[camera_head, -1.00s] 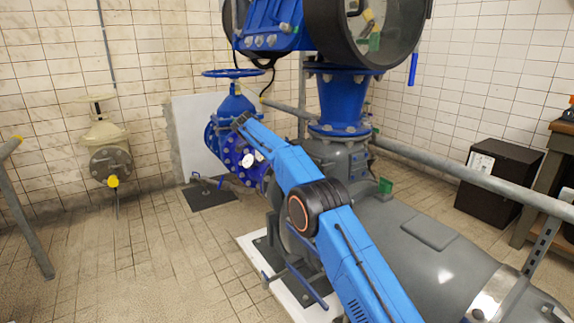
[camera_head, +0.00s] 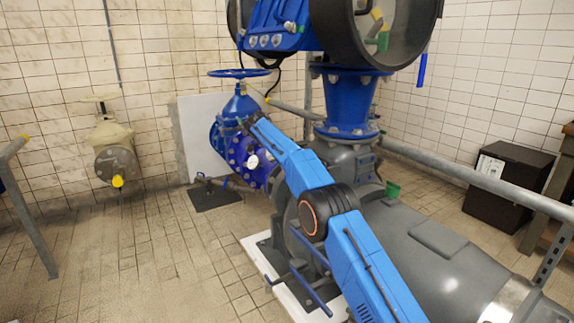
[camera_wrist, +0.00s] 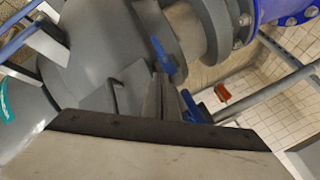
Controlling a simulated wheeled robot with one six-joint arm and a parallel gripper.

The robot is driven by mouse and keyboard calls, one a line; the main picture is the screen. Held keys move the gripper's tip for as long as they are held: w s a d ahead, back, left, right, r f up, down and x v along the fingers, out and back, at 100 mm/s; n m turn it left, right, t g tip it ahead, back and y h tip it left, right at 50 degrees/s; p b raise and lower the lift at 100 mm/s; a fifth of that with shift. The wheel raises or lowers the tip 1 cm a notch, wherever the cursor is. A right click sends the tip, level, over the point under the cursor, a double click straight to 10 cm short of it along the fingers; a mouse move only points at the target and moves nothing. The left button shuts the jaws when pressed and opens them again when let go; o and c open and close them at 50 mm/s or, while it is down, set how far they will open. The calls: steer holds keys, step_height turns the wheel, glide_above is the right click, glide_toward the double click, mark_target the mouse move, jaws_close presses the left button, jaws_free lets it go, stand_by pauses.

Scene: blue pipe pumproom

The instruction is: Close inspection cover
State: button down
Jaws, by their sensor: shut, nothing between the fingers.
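A large round dark-rimmed part with a clear pane (camera_head: 431,45) is cut off by the top of the head view. I cannot tell for sure that it is the inspection cover. It is joined to blue machinery (camera_head: 275,22) above the blue pipe (camera_head: 347,102). My arm reaches up and left across the grey pump body, and its dark end (camera_head: 250,122) is in front of the blue valve, well below and left of the round part. In the wrist view my gripper (camera_wrist: 172,82) is shut and empty, over grey pump casing (camera_wrist: 95,55). Contact cannot be told.
A blue valve with a handwheel (camera_head: 239,73) stands behind my arm's end. A grey rail (camera_head: 470,178) crosses to the right, before a black box (camera_head: 507,185). Another railing (camera_head: 32,215) stands at left. The tiled floor (camera_head: 130,255) at left is clear.

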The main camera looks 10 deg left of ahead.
steer(key=s+a+r+n+t+y, duration=0.15)
steer(key=s+r+n, duration=0.3)
steer(key=n, duration=0.75)
steer(key=s+r+n+y, duration=0.35)
steer(key=s+n, duration=0.25)
steer(key=n, duration=0.7)
steer(key=w+d+f+h, duration=0.1)
steer(key=w+d+f, duration=0.2)
steer(key=w+f, duration=0.4)
steer(key=shift+w+f, duration=0.2)
steer(key=shift+w, duration=0.55)
